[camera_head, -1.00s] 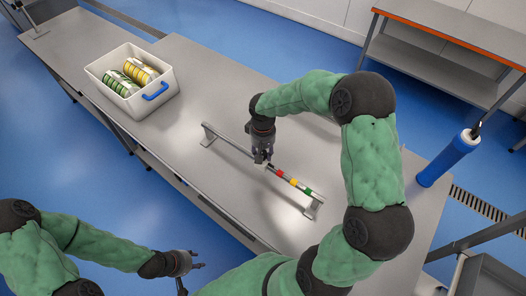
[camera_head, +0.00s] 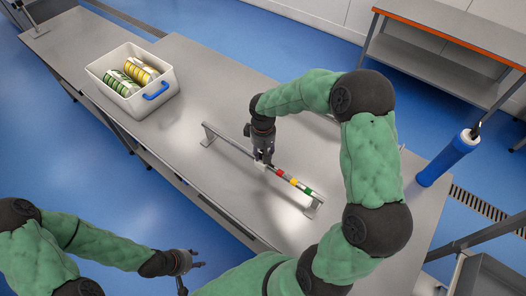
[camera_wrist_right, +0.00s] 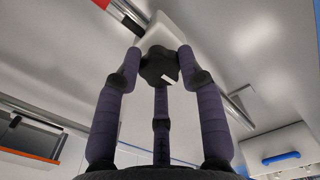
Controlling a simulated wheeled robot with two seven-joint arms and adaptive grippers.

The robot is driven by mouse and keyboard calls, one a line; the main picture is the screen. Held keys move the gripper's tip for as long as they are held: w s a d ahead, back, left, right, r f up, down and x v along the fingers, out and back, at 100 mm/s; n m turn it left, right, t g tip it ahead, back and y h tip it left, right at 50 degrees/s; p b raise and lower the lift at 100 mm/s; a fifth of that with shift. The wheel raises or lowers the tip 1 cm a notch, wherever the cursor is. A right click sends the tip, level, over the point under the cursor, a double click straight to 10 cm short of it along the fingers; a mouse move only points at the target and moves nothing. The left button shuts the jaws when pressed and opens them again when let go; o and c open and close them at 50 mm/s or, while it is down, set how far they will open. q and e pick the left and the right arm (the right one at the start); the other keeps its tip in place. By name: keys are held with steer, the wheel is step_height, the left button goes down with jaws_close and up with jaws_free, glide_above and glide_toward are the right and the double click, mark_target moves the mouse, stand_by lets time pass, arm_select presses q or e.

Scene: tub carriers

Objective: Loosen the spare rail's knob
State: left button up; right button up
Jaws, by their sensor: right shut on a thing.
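The spare rail (camera_head: 232,147) is a thin grey bar on end brackets, standing on the metal table. Red, yellow and green marks lie along its right part. In the right wrist view the rail (camera_wrist_right: 238,112) runs behind a white block (camera_wrist_right: 160,32) that carries a dark lobed knob (camera_wrist_right: 158,66) with a small white mark. My right gripper (camera_wrist_right: 160,72) has its three fingers closed around the knob. In the head view my right gripper (camera_head: 262,160) points down at the rail and hides the knob. My left gripper (camera_head: 192,277) is empty, fingers apart, off the table's front edge.
A white tub (camera_head: 112,92) with blue handles holds green and yellow items at the table's left. A blue cylinder (camera_head: 448,157) stands at the right edge. A bench with an orange edge (camera_head: 455,38) is behind. The table (camera_head: 195,68) is clear behind the rail.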

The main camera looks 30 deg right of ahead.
mark_target(263, 153)
steer(key=o, duration=1.2)
steer(key=shift+c, duration=0.2)
step_height(263, 153, up, 12)
steer(key=shift+f, duration=0.1)
